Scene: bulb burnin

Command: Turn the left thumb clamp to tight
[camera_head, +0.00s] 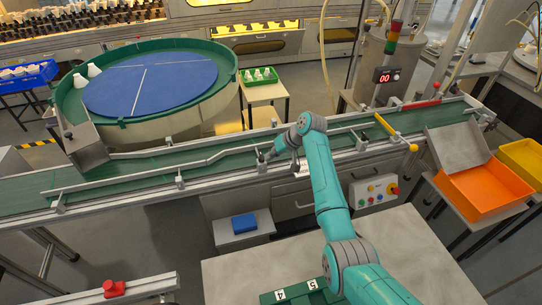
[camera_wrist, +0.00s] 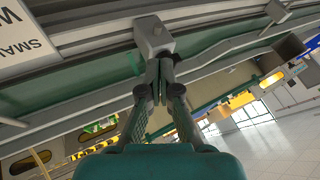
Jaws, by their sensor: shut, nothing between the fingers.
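My gripper (camera_head: 268,156) is at the near rail of the green conveyor in the head view, above a small grey clamp post (camera_head: 262,166). In the wrist view my gripper (camera_wrist: 160,68) has its fingers together with nothing between them. Their tips are right at a grey clamp block (camera_wrist: 153,34) on the rail, which has a small dark round mark on its face. I cannot tell whether the tips touch it. Another clamp post (camera_head: 180,181) stands further left on the rail. I cannot tell which post is the left thumb clamp, nor how tight any is.
The conveyor belt (camera_head: 130,168) runs behind the rail. A blue round table (camera_head: 150,82) with a green rim stands behind it. A button box (camera_head: 374,191) is below the rail to the right, and an orange bin (camera_head: 487,190) is at far right. A white sign (camera_wrist: 25,38) shows in the wrist view.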

